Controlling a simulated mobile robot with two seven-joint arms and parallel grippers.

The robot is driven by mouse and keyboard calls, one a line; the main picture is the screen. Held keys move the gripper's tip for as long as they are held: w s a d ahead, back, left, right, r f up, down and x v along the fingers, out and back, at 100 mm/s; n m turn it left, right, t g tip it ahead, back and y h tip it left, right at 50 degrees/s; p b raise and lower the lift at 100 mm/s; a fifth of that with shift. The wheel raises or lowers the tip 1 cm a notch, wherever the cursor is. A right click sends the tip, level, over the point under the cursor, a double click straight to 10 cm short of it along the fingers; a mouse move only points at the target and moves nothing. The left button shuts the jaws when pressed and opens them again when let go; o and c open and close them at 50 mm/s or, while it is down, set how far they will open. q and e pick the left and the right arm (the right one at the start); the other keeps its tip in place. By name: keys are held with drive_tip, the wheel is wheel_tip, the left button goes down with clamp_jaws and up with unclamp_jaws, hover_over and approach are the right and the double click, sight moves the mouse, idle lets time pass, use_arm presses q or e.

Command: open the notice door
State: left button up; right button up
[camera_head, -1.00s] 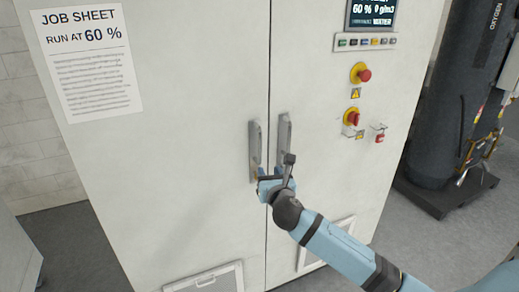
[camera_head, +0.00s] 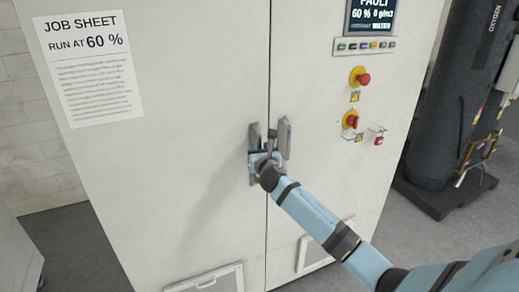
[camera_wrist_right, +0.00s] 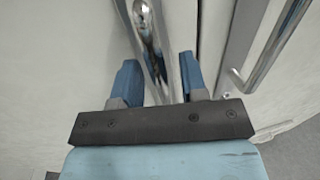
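The notice door (camera_head: 190,190) is the cabinet's left door, with the job sheet (camera_head: 87,66) on it. It stands shut, flush with the right door. Its upright metal handle (camera_head: 254,133) is near the middle seam, and its lower part is hidden behind my right gripper (camera_head: 259,160). In the right wrist view, the two blue fingers of that gripper (camera_wrist_right: 160,82) stand apart, one on each side of the notice door's handle (camera_wrist_right: 147,25). The fingers do not look closed on it. My left gripper is not in view.
The right door's handle (camera_head: 283,138) is close beside my gripper; it also shows in the right wrist view (camera_wrist_right: 268,50). The right door carries a screen (camera_head: 372,14) and red knobs (camera_head: 363,78). A dark oxygen cylinder (camera_head: 450,110) stands at the right.

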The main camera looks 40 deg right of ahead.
drive_tip(key=shift+w, duration=0.1)
clamp_jaws()
idle(0.3)
